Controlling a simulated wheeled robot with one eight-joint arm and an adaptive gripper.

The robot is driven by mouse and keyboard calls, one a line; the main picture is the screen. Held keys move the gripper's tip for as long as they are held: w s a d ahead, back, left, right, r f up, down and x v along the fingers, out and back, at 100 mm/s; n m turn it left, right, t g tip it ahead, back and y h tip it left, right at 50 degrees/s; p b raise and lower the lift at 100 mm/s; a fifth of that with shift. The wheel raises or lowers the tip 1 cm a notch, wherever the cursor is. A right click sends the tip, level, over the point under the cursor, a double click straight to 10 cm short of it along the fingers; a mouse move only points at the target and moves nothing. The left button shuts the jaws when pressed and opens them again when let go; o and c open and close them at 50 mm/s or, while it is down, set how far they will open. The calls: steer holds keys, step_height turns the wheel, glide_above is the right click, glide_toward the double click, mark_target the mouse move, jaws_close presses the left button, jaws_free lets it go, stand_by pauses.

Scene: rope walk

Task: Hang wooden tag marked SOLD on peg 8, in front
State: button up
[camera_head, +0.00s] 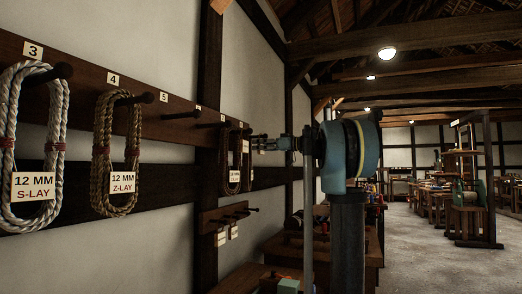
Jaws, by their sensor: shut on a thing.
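My gripper (265,143) reaches left toward the wall rail, near the coils at its far end. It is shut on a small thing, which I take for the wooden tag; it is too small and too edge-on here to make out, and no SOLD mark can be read. The dark peg rail (83,78) runs along the wall, with pegs numbered 3, 4 and 5 legible. Labels farther along are too small to read, so I cannot tell peg 8 for certain. My gripper and the coils partly cover that end.
A white rope coil (55,120) hangs on peg 3 and a tan coil (103,150) on peg 4. Peg 5 (184,115) is bare. Farther along hang dark coils (234,170). A lower rack (210,218) holds pegs and white tags. A bench (272,250) stands below; open floor (430,262) lies right.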

steer(key=o, duration=1)
steer(key=shift+c, duration=0.2)
steer(key=v, duration=1.2)
steer(key=shift+w+f, duration=0.1)
